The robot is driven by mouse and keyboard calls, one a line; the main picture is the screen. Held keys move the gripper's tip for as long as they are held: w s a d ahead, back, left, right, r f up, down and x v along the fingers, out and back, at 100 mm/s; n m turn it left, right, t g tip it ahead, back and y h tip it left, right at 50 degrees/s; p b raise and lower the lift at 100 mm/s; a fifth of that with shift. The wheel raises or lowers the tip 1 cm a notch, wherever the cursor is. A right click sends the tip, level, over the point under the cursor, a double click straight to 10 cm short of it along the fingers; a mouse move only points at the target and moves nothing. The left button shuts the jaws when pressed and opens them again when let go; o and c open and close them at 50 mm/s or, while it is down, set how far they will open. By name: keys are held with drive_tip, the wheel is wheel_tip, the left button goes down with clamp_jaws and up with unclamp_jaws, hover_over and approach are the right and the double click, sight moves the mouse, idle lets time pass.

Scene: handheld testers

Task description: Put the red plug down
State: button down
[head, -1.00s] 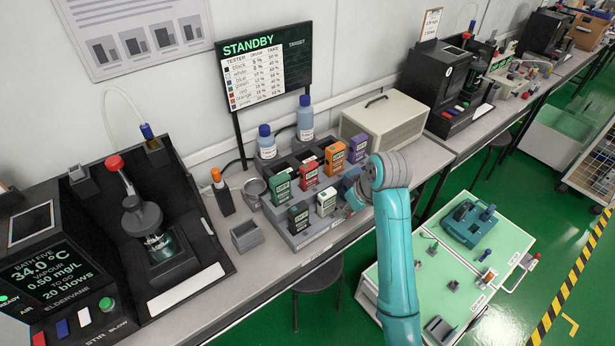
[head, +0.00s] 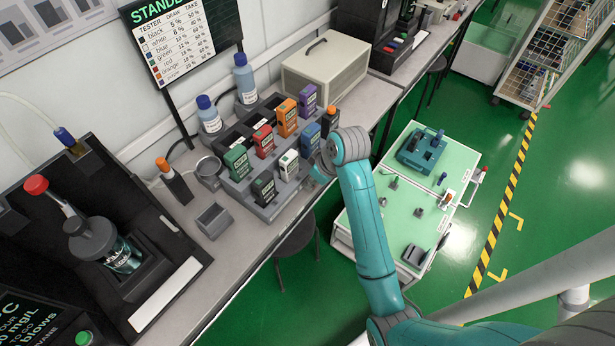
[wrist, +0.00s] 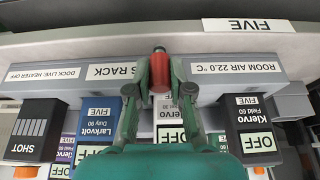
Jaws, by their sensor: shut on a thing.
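My gripper (wrist: 160,85) is shut on the red plug (wrist: 160,72), which stands between its fingertips in the wrist view. The plug's dark end shows beyond the fingertips. Plug and fingers are in front of the tester rack's labelled front edge (wrist: 112,72); I cannot tell whether the plug touches it. In the head view my wrist is at the right front end of the tester rack (head: 270,212). There my arm mostly hides the gripper, and I cannot make out the plug.
Several coloured testers, such as the green one (head: 238,163) and orange one (head: 287,118), stand in the rack. A small grey holder (head: 213,221) is left of it. A bath machine (head: 100,245) stands further left. A green-topped cart (head: 390,212) is at the right.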

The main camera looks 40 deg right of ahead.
drive_tip(key=shift+f, duration=0.45)
drive_tip(key=shift+f, duration=0.1)
drive_tip(key=c, duration=1.1)
unclamp_jaws()
drive_tip(key=shift+o, duration=0.2)
